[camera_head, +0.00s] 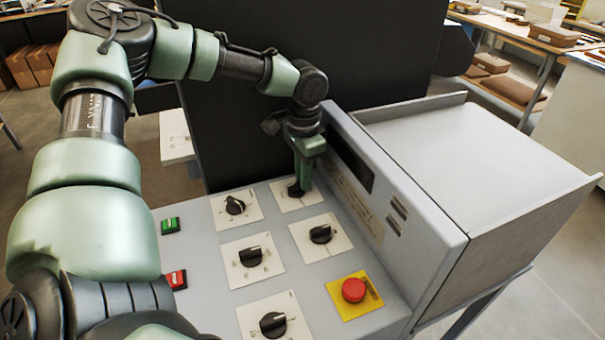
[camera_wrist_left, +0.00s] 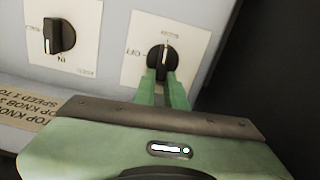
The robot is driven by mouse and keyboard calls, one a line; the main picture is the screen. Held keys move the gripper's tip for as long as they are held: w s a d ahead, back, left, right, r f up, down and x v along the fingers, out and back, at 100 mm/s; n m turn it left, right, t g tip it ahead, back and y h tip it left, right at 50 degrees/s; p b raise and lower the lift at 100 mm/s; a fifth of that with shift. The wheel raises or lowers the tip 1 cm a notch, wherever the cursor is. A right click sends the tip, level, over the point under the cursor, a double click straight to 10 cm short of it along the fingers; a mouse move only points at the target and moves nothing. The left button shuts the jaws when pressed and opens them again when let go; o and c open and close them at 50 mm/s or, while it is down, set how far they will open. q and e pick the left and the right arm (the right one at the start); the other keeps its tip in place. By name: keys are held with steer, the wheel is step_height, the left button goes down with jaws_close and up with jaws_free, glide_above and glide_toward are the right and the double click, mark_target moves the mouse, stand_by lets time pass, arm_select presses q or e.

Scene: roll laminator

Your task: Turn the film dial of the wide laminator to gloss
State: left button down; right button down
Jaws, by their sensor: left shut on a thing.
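The control panel (camera_head: 205,258) of the laminator carries several black dials on white plates. My left gripper (camera_head: 296,188) reaches down from above and is shut on the black dial at the back, next to the display housing. In the left wrist view the fingers (camera_wrist_left: 166,88) close around this dial (camera_wrist_left: 162,60), whose pointer line faces up the picture. Its plate (camera_wrist_left: 190,40) has small lettering that I cannot read surely, so I cannot tell whether it is the film dial. My right gripper is not in view.
Other dials stand close by: back left (camera_head: 235,205), middle right (camera_head: 321,233), middle left (camera_head: 250,256) and front (camera_head: 273,324). A red stop button (camera_head: 354,290) sits on yellow. Green (camera_head: 170,225) and red (camera_head: 176,279) switches line the left. The housing (camera_head: 400,215) rises on the right.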

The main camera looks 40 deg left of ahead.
arm_select(q)
steer(key=shift+d+r+m, duration=0.1)
steer(key=shift+m, duration=0.5)
steer(key=c, duration=1.5)
jaws_free()
steer(key=shift+o, duration=0.2)
steer(key=shift+r+b, duration=0.65)
steer(key=shift+r, duration=3.25)
